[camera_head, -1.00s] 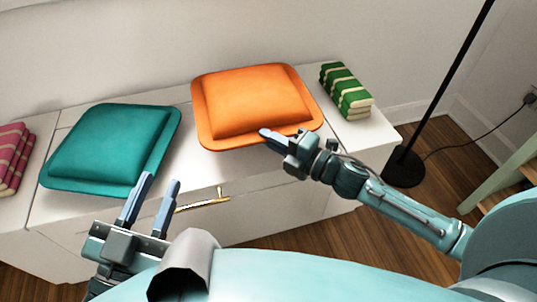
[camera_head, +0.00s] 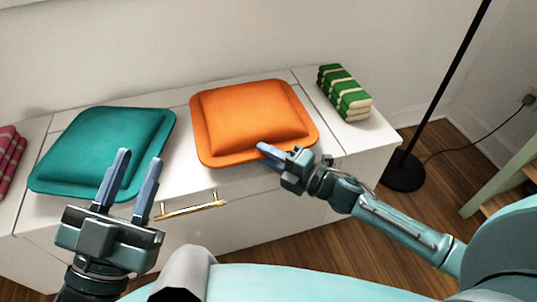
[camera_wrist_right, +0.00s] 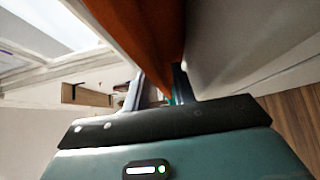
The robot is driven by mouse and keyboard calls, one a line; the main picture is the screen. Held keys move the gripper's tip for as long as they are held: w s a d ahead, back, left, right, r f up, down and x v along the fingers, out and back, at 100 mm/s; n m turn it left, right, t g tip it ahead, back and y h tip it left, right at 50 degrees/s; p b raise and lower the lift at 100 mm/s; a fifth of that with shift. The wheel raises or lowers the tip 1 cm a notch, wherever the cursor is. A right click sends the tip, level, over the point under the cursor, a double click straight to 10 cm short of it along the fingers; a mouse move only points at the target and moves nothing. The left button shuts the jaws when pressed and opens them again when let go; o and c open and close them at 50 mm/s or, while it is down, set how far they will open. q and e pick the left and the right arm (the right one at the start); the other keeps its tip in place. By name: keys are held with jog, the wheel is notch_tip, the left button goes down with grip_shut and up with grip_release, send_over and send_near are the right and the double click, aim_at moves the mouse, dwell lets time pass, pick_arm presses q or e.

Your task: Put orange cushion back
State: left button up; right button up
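The orange cushion (camera_head: 253,118) lies on top of the white cabinet, between the teal cushion and the green books. Its front edge reaches the cabinet's front edge. My right gripper (camera_head: 262,150) is at the front edge of the orange cushion, one finger over its top; the lower finger is hidden. In the right wrist view, the orange cushion (camera_wrist_right: 145,35) runs in between the two fingers of my right gripper (camera_wrist_right: 158,88), which pinch its edge. My left gripper (camera_head: 139,158) is open and empty in front of the teal cushion.
The teal cushion (camera_head: 103,148) lies left on the white cabinet (camera_head: 325,160). Pink books (camera_head: 10,158) are at the far left, green books (camera_head: 345,92) at the right end. A brass handle (camera_head: 190,209) is on the front. A black floor lamp (camera_head: 404,172) stands to the right.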

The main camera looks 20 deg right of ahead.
jog(key=shift+o, duration=0.3)
